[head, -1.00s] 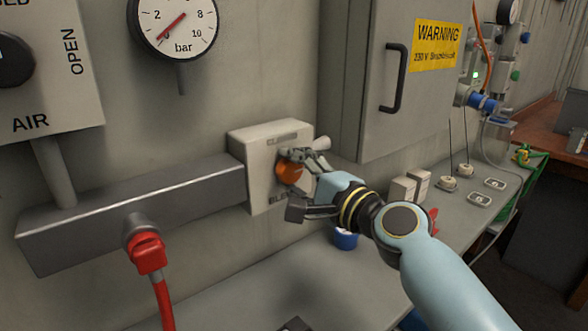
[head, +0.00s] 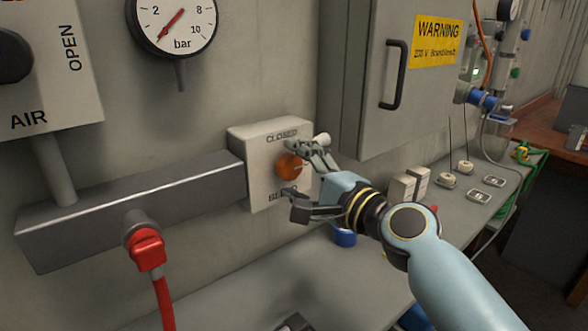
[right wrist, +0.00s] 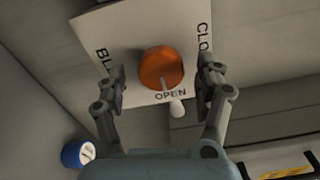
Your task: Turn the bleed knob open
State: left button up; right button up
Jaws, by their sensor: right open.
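The bleed knob is an orange round knob (head: 289,166) on a pale box (head: 262,183) fixed to the wall. CLOSED is written above it and a partly covered BLEED below. In the right wrist view, the knob (right wrist: 160,66) has a pale line on the side towards the word OPEN. My right gripper (head: 301,171) is open at the knob's right, one finger above and one below in the head view. In the right wrist view, its fingers (right wrist: 158,84) stand either side of the knob with gaps showing. My left gripper is not in view.
A pale stub (head: 322,139) sticks out at the box's right side. A grey manifold bar (head: 140,200) with a red hose coupling (head: 148,250) lies to the left. A grey cabinet (head: 365,60) stands close at the right. A blue roll (head: 344,238) is below the gripper.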

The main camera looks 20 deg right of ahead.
jog(key=v, duration=1.1)
